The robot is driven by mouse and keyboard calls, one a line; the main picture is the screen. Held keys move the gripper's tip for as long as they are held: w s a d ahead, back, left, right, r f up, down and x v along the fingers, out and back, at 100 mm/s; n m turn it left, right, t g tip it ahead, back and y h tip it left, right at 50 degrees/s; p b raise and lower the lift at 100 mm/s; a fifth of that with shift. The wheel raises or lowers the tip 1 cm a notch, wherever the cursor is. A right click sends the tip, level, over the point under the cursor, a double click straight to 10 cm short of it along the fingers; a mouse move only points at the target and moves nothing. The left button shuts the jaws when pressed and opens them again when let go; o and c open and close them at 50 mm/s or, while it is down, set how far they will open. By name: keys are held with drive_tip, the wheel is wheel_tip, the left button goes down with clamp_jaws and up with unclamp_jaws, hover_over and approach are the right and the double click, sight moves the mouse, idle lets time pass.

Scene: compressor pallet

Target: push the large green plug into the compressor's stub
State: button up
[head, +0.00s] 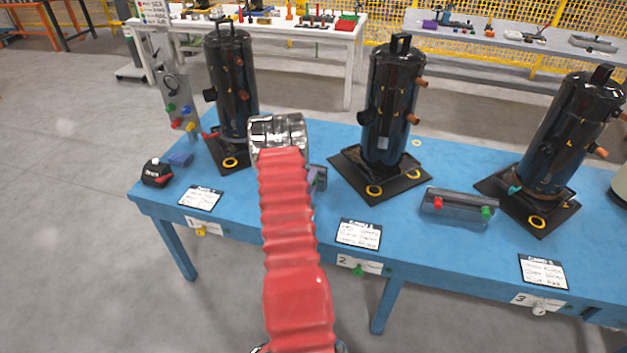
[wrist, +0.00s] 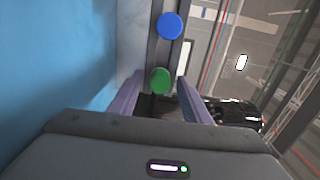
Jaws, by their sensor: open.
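A round green plug (wrist: 160,80) sits on a grey holder (wrist: 147,30) in the wrist view. My gripper (wrist: 160,84) is open, with its two purple-grey fingers on either side of this plug. I cannot tell whether they touch it. In the head view my red-sleeved arm hides this spot. The black compressor (head: 392,105) stands behind and right of my wrist, with copper-coloured stubs (head: 416,83) on its right side. Other black compressors stand at the left (head: 232,85) and right (head: 568,130).
A blue plug (wrist: 170,26) sits on the same holder. On the blue table (head: 405,225), a grey tray (head: 459,207) holds a red and a green plug. A panel with coloured plugs (head: 178,100) and a black-red device (head: 157,172) are at left.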

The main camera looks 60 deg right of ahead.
drive_tip(key=shift+c, duration=0.5)
clamp_jaws()
drive_tip(key=shift+a, duration=0.15)
idle(0.4)
drive_tip(key=shift+s+a, duration=0.15)
drive_tip(key=shift+a, duration=0.55)
drive_tip(key=shift+a, duration=0.35)
drive_tip(key=shift+s+a, duration=0.15)
drive_tip(key=shift+a, duration=0.55)
drive_tip(key=shift+s+a, duration=0.1)
drive_tip(key=shift+a, duration=0.6)
drive_tip(key=shift+s+a, duration=0.1)
drive_tip(key=shift+a, duration=0.25)
